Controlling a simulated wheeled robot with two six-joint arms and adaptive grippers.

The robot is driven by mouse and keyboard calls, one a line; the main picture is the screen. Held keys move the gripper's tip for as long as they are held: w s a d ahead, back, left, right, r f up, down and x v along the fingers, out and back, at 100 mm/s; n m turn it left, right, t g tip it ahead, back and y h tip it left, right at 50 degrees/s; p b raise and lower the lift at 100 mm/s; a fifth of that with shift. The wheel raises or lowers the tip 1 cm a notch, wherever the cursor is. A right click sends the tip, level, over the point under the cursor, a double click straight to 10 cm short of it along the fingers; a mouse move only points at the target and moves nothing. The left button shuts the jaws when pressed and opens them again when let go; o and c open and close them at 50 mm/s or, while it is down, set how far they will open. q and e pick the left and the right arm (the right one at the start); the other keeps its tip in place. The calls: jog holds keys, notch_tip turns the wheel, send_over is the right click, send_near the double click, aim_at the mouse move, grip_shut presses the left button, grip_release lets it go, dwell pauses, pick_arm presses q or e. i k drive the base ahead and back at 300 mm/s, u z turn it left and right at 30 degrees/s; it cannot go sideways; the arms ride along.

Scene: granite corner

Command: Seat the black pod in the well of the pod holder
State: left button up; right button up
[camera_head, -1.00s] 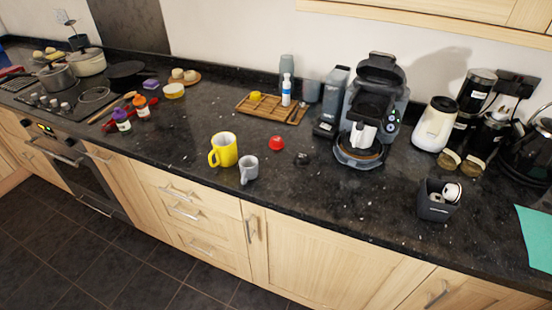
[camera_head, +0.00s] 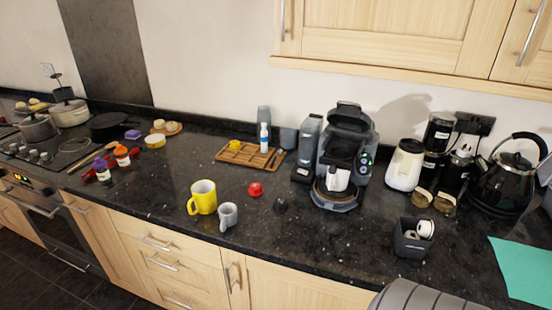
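A small black object (camera_head: 280,204), which looks like the black pod, lies on the dark granite counter just right of a small red round object (camera_head: 255,189). The coffee machine (camera_head: 347,133) stands behind it to the right with its top raised. A white piece (camera_head: 338,179) sits in the front of the machine above its round base. I cannot make out the pod holder or its well for certain. Neither of my grippers shows. A grey ribbed rounded part, probably of my own arm, shows at the bottom edge.
A yellow mug (camera_head: 203,197) and a grey mug (camera_head: 228,216) stand left of the black object. A dark bin (camera_head: 410,241) holding whitish items is at right, near a teal mat (camera_head: 525,270). A wooden tray (camera_head: 225,155) lies behind. Counter in front of the machine is clear.

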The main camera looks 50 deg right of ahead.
aim_at(342, 158)
jog(key=k, duration=0.2)
jog(key=z, duration=1.1)
